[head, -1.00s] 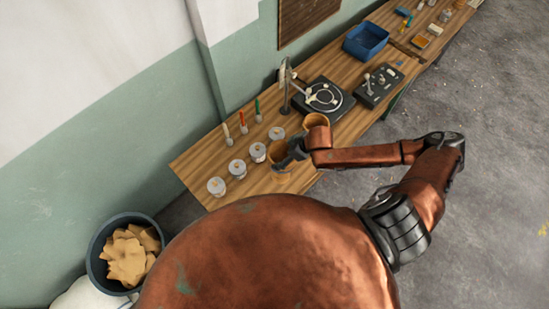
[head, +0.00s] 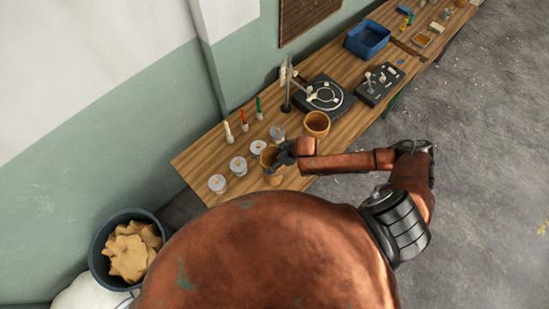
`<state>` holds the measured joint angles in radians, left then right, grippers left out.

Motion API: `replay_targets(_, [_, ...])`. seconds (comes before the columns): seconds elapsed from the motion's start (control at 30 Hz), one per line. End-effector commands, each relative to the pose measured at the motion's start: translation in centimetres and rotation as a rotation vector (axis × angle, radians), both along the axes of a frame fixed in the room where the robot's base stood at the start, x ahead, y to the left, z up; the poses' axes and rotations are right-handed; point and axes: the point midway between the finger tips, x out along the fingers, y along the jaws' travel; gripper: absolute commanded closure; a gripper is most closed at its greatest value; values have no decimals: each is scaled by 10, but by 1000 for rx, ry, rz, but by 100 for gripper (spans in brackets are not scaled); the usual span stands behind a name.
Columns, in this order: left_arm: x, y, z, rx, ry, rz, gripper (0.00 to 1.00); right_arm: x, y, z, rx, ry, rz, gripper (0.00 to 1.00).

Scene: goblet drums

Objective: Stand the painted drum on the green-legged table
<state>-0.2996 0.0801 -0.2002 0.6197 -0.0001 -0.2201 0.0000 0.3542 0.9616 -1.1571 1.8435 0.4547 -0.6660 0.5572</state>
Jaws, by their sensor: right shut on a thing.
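An orange-brown goblet drum (head: 271,179) is at the near edge of the long wooden table (head: 215,152), close to the white-grey lidded pots. My right gripper (head: 279,157) is shut on this drum near its rim and partly covers it. I cannot tell whether the drum's base touches the tabletop. A second orange-brown drum (head: 317,123) stands upright on the table, right of and beyond my right gripper. Any painted pattern is too small to make out on either drum. A bit of green leg (head: 394,104) shows under the table. My left gripper is out of view.
Several lidded pots (head: 238,166) and upright coloured tools (head: 244,118) stand left of the held drum. A black turntable device (head: 325,97), a dark box (head: 380,84) and a blue bin (head: 367,38) lie farther along. A bucket (head: 103,240) stands on the floor.

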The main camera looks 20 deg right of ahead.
Motion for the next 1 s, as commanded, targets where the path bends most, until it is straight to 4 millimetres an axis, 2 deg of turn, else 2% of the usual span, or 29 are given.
replay_targets(0.1, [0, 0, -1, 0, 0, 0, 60, 1, 1, -1, 2, -2, 0, 70])
replay_targets(0.13, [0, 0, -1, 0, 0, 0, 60, 0, 0, -3, 0, 0, -1, 12])
replay_targets(0.2, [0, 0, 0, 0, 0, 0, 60, 0, 0, -2, 0, 0, 0, 7])
replay_targets(0.3, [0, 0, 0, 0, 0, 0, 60, 0, 0, -2, 0, 0, 0, 0])
replay_targets(0.7, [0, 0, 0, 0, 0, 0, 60, -1, -2, 4, -1, -1, 0, 0])
replay_targets(0.87, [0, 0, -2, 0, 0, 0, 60, -12, -10, 25, -1, -1, 0, 0])
replay_targets(1.0, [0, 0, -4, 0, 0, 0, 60, -24, -19, 52, -1, -1, -1, 0])
